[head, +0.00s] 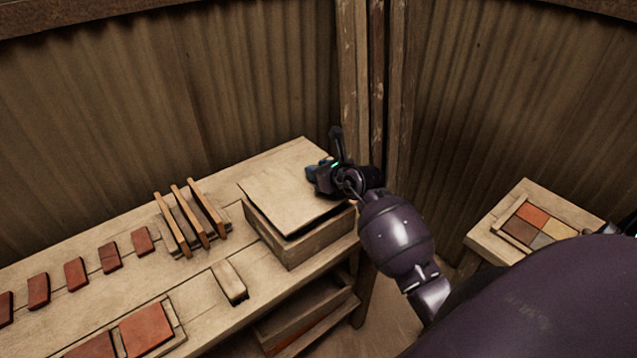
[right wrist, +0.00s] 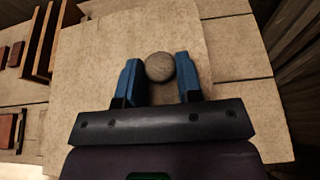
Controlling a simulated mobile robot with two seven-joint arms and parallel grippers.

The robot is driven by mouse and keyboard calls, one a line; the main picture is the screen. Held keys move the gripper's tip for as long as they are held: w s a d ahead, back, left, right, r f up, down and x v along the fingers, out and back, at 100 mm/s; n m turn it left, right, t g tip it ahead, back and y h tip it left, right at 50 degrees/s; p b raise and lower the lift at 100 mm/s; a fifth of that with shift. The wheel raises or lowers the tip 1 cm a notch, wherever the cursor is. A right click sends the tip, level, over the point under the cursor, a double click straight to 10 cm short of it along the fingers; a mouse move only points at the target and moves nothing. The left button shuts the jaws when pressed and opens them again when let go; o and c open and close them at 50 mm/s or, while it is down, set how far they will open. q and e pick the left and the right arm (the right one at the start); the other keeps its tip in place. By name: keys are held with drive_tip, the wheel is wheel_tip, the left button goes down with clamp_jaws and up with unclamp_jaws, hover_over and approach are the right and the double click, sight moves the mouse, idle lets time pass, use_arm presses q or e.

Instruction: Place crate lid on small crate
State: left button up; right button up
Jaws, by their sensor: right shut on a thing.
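The crate lid (head: 288,196) is a thin pale board lying over the top of the small wooden crate (head: 312,244) on the bench. A dark gap shows under its front right edge, so it looks slightly raised or tilted there. My right gripper (head: 313,172) is at the lid's far right side. In the right wrist view its blue fingers (right wrist: 160,78) are shut on a round grey knob (right wrist: 159,66) on the lid (right wrist: 90,85). The crate's inside is hidden by the lid. My left gripper is not in view.
A wooden rack (head: 190,217) with upright slats stands left of the crate. A pale block (head: 230,282) lies in front. Several red tiles (head: 75,273) line the bench's left part. A side table (head: 490,240) with coloured tiles stands at right. Corrugated walls close in behind.

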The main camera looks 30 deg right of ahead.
wheel_tip(320, 180, down, 4)
drive_tip(key=shift+f, duration=0.1)
idle(0.4)
drive_tip(key=o, duration=1.1)
drive_tip(key=shift+c, duration=0.2)
